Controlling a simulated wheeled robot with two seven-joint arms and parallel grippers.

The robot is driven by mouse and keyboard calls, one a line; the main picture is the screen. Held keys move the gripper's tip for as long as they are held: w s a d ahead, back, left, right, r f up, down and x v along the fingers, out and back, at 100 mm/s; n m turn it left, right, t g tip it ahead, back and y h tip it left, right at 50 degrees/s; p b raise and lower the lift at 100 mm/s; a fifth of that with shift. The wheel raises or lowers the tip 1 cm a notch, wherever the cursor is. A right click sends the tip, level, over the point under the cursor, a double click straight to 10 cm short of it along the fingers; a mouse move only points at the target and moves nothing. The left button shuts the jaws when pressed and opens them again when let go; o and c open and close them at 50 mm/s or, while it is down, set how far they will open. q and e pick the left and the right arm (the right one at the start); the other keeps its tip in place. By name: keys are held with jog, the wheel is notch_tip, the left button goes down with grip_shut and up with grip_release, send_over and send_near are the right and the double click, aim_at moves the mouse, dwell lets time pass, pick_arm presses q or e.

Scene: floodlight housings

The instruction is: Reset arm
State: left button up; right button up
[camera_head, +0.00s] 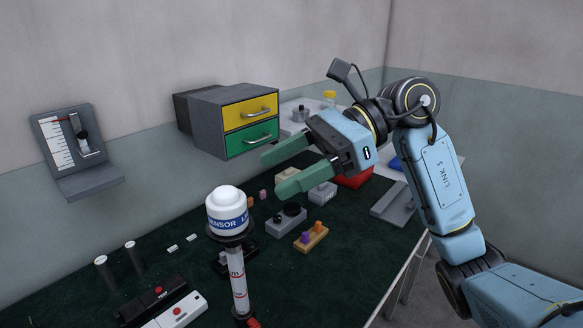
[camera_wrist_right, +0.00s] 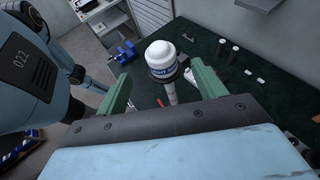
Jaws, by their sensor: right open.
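My right gripper (camera_head: 274,174) reaches in from the right in the head view, with its two green fingers spread and nothing between them. It hangs above the dark green table, in front of the drawer unit and touching nothing that I can see. In the right wrist view the open fingers (camera_wrist_right: 160,72) frame the white-topped sensor (camera_wrist_right: 161,52), which lies beyond them. My left gripper is in neither view.
A grey drawer unit (camera_head: 206,125) with yellow and green fronts is on the wall behind the gripper. A wall gauge (camera_head: 62,150) is at left. Below are a grey block with black knobs (camera_head: 285,222), a wooden peg block (camera_head: 311,238) and a red bin (camera_head: 355,179).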

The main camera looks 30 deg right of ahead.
jog(key=shift+s+d+r, duration=0.1)
jog(key=shift+d+r, duration=0.05)
jog(key=shift+d, duration=0.2)
jog(key=shift+a, duration=0.1)
